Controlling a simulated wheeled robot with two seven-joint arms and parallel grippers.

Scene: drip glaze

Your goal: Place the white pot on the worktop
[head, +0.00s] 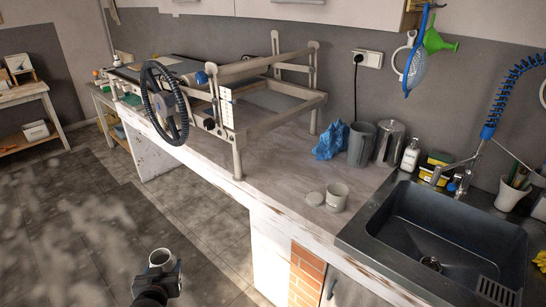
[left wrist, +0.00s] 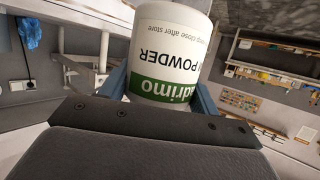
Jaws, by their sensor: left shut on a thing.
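My left gripper (head: 160,284) is shut on the white pot (head: 162,259). It holds the pot in the air over the floor, in front of the worktop (head: 275,183) and apart from it. In the left wrist view the white pot (left wrist: 168,45) sits between the two blue-grey fingers. Its label has a green band and the word "POWDER", which reads upside down there. My right gripper is not in view.
A small pale cup (head: 337,198) and a round lid (head: 315,199) stand on the worktop near the sink (head: 440,235). Behind are a blue cloth (head: 330,141) and grey jugs (head: 360,146). Worktop between is clear.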

